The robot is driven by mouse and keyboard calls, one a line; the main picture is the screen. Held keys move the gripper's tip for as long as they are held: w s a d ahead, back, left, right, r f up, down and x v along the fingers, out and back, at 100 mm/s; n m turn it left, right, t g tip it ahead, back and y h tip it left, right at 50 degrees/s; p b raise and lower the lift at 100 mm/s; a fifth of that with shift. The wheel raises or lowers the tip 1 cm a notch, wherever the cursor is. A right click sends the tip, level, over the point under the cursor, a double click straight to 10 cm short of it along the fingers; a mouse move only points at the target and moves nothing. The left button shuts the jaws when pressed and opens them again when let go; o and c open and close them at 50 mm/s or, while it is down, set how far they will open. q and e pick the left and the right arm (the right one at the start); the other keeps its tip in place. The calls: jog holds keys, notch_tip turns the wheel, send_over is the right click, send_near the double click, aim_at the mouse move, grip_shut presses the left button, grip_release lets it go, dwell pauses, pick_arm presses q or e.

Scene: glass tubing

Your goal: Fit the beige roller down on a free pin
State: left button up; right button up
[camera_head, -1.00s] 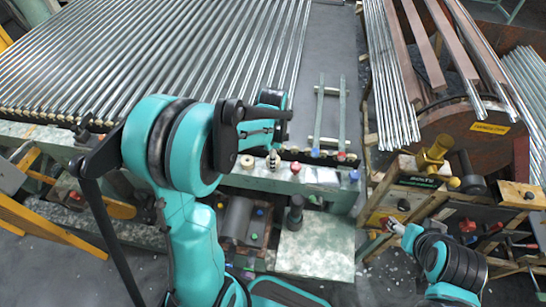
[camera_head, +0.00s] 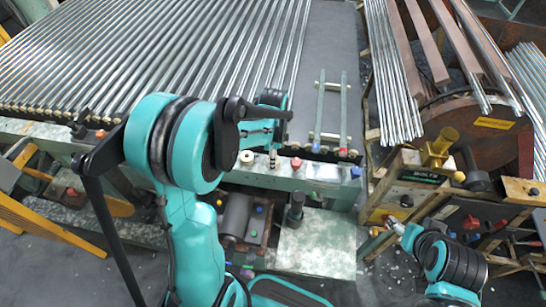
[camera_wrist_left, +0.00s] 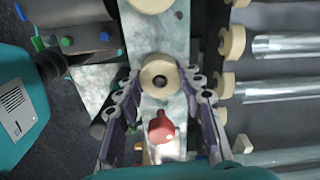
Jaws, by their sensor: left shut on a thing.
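My left gripper (camera_wrist_left: 160,88) is shut on a beige roller (camera_wrist_left: 160,75), a round ring with a dark centre hole, above a pale, worn ledge (camera_wrist_left: 166,40). I cannot tell whether the roller touches the ledge or sits over a pin. In the head view my left gripper (camera_head: 272,157) is small and partly hidden by my arm at the ledge (camera_head: 325,174). Another beige roller (camera_head: 246,157) sits on the ledge left of it. No bare pin shows clearly. My right gripper (camera_head: 394,228) is low on the right, apart from the ledge; its jaws are unclear.
A red knob (camera_wrist_left: 160,128) is close below the held roller; it also shows in the head view (camera_head: 296,162). Glass tubes (camera_head: 190,60) lie in rows behind the ledge, with beige end rollers (camera_wrist_left: 232,40) beside it. A wooden crate (camera_head: 408,165) stands at right.

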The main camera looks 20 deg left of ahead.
pick_arm(q)
jog(key=o, duration=1.2)
notch_tip(320, 180, up, 12)
jog(key=shift+f, duration=0.1)
